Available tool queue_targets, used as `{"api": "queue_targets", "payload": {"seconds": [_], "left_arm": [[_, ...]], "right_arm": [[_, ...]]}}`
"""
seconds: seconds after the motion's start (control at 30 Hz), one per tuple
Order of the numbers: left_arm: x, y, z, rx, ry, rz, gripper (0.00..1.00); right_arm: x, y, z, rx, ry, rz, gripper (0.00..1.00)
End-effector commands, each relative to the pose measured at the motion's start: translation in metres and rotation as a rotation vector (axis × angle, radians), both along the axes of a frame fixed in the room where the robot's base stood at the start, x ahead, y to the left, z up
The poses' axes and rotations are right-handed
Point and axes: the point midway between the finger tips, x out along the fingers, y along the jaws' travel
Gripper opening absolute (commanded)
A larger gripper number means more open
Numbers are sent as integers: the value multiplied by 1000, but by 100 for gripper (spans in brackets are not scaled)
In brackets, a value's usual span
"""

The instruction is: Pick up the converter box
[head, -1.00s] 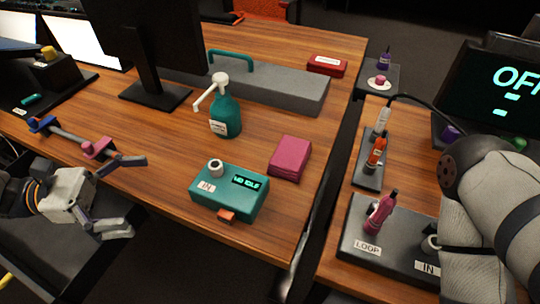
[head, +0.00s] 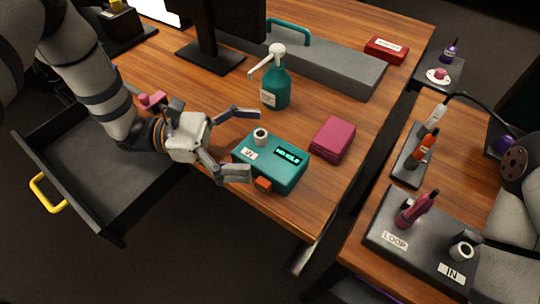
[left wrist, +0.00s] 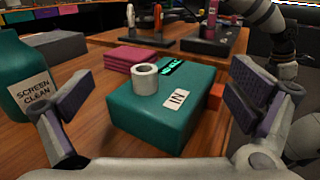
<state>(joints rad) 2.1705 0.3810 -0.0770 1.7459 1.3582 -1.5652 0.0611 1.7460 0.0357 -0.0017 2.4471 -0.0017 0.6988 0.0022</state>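The converter box (head: 284,170) is a teal box on the wooden desk, with a white ring-shaped socket, an "IN" label, a small lit display and an orange part at its front. It also shows in the left wrist view (left wrist: 168,118), straight ahead between the fingers. My left gripper (head: 243,145) is open, with its fingers at the box's left end, one towards the far side and one towards the near side. Nothing is between the pads except the box ahead. My right arm shows at the right edge of the head view; its gripper is out of view.
A teal spray bottle (head: 276,88) labelled "SCREEN CLEAN" stands behind the box, near the left finger in the wrist view. A folded magenta cloth (head: 333,139) lies to the right. An open drawer (head: 98,205) is below my left arm. A gap separates the two desks.

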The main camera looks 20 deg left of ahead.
Motion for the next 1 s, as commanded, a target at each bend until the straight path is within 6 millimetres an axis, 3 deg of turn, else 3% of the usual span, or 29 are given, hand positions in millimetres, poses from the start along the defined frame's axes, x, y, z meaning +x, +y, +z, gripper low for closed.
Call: {"api": "queue_targets", "payload": {"seconds": [0.03,0.07,0.3,0.63,0.67,0.7,0.83,1.0], "left_arm": [[0,0,0,0,0,0,89],[0,0,0,0,0,0,82],[0,0,0,0,0,0,27],[0,0,4,-1,-2,0,25],[1,0,7,-1,-2,0,19],[1,0,11,0,-3,0,13],[1,0,39,-3,-10,1,13],[-36,-13,91,-8,-19,1,13]], "right_arm": [[0,0,0,0,0,0,41],[0,0,0,0,0,0,41],[0,0,0,0,0,0,41],[1,0,1,0,-3,0,41],[1,0,2,0,-5,0,41],[3,0,3,0,-9,0,41],[9,0,10,0,-30,0,41],[30,0,31,0,-101,-3,41]]}}
